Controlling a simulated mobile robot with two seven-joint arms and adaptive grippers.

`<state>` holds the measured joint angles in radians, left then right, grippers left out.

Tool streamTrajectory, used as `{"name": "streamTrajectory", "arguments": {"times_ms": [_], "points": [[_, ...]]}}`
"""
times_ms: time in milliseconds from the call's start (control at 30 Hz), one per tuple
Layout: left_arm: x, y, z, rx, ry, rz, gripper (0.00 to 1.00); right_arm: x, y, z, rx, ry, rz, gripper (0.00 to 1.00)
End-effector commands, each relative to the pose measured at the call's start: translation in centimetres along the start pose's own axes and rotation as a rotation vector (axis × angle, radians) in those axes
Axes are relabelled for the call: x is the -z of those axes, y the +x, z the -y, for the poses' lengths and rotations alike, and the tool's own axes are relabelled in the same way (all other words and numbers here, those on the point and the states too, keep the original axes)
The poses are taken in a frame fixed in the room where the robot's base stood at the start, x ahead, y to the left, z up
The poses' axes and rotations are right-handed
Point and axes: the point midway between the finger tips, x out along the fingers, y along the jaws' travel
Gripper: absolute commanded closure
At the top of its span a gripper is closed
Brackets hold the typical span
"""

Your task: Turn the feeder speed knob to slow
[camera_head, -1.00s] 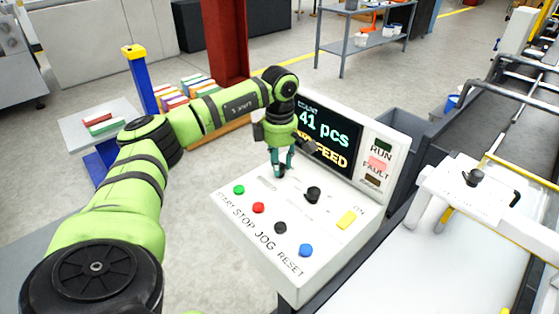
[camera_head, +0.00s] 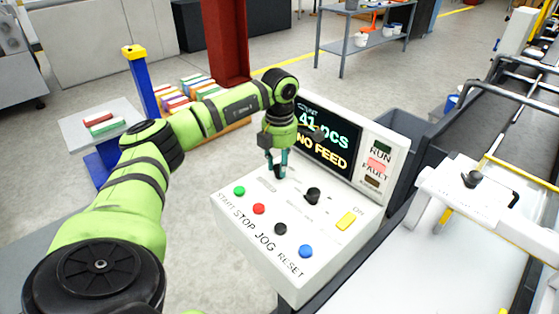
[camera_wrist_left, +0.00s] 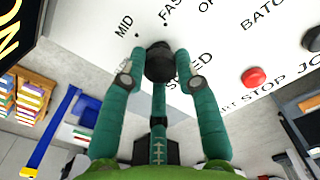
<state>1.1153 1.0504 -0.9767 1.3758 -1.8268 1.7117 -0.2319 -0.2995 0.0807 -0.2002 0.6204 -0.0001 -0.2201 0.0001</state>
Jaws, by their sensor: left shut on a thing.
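The feeder speed knob (camera_wrist_left: 159,62) is black and stands on the sloped white control panel (camera_head: 300,268). My left gripper (camera_head: 277,168) comes down on it from above near the panel's back left. In the left wrist view its green fingers (camera_wrist_left: 160,76) are around the knob and shut on it. MID and FAST marks show on the panel beyond the knob, and part of the word SPEED shows beside it. The SLOW mark is not visible, and I cannot tell where the knob points. My right gripper is not in view.
A second black knob (camera_head: 313,194) stands just right of my gripper. Green (camera_head: 239,190), red (camera_head: 259,208), black (camera_head: 280,228) and blue (camera_head: 306,250) buttons line the front. A yellow switch (camera_head: 346,221) sits at right. The display (camera_head: 325,142) behind reads NO FEED.

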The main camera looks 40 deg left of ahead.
Motion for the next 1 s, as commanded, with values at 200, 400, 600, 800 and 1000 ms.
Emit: {"name": "streamTrajectory", "arguments": {"times_ms": [200,400,600,800,1000], "points": [[0.0,0.1,0.1,0.002,-0.011,-0.002,1.00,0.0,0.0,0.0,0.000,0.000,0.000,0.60],[0.0,0.1,0.1,0.002,-0.011,-0.002,1.00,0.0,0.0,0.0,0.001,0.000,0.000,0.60],[0.0,0.1,0.0,0.001,-0.010,-0.001,0.45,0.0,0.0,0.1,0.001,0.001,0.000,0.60],[0.0,0.0,0.0,0.001,-0.010,0.000,0.45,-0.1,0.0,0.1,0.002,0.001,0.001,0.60],[-0.1,-1.5,0.0,-0.001,-0.010,0.003,0.45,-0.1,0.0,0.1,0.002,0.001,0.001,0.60]]}}
